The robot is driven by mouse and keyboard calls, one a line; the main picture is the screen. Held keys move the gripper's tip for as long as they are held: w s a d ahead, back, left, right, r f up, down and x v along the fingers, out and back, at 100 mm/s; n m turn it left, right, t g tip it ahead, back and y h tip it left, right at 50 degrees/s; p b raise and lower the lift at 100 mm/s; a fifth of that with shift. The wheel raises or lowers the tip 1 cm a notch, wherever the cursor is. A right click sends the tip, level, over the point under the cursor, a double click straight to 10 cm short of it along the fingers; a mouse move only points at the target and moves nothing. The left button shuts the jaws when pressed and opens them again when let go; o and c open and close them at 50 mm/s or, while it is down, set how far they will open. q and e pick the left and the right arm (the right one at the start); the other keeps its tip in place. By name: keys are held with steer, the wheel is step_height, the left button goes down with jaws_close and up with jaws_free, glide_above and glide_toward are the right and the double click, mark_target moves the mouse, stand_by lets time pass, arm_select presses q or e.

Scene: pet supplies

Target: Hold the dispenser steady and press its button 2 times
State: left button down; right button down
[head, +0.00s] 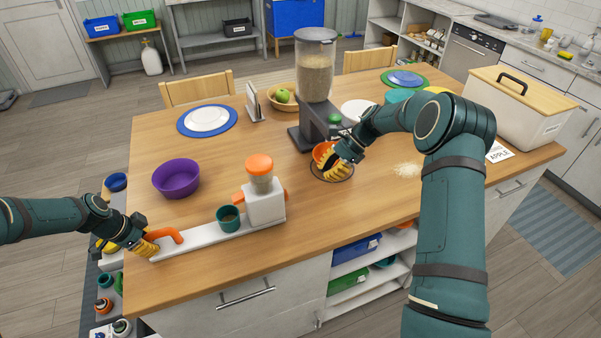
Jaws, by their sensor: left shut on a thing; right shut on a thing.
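A grey dispenser (308,137) with a clear hopper of brown kibble (315,72) stands at the table's middle; a round green part (335,118) shows on its front. A smaller white dispenser (265,206) with an orange lid (259,164) and a small orange side part (238,198) stands on a long white base, a teal cup (228,217) beside it. My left gripper (148,246) is shut at the base's left end, by a curved orange handle (166,234); its exact grip is partly hidden. My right gripper (330,166) is shut on the orange bowl (321,150) before the grey dispenser.
A purple bowl (176,179) and blue-rimmed plate (207,119) are at left. Loose kibble (407,170) lies right of my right gripper. A cream bin (512,104) stands at the right edge. The front middle of the tabletop is clear.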

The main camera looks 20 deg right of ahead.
arm_select(q)
steer(key=shift+s+d+f, duration=0.1)
arm_select(e)
steer(key=x, duration=0.7)
steer(key=a, duration=0.3)
steer(key=shift+a+f, duration=0.2)
steer(key=shift+a, duration=0.55)
steer(key=shift+a, duration=1.1)
arm_select(q)
steer(key=shift+d, duration=0.1)
arm_select(e)
steer(key=d, duration=0.4)
steer(key=shift+d, duration=0.15)
steer(key=v, duration=1)
